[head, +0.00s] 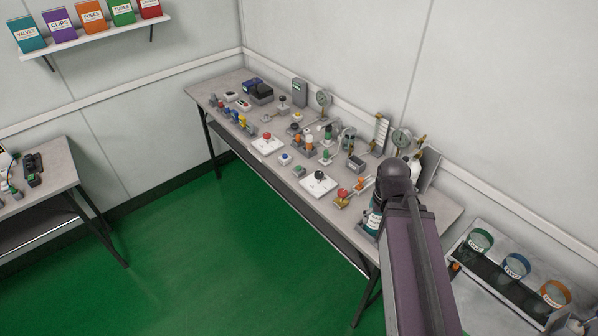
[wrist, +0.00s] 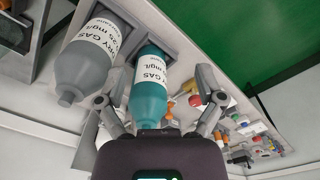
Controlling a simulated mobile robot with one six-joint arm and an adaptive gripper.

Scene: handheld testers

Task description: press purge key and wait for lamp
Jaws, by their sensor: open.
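My gripper (wrist: 163,84) is open in the wrist view, with one finger on each side of a teal dry gas bottle (wrist: 150,95). I cannot tell whether the fingers touch it. In the head view the teal bottle (head: 373,220) shows partly beside my arm, and my arm hides the gripper. The bench (head: 437,208) carries many small testers, with red, blue, green and black buttons or knobs. I cannot tell which part is the purge key or which is the lamp.
Gauges (head: 401,139) stand along the back of the bench. White plates with a red knob (head: 267,136) and a black knob (head: 319,175) sit nearer its front. Labelled round bins (head: 515,266) are at right. A second bench (head: 40,184) is at left, with clear green floor (head: 200,270) between.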

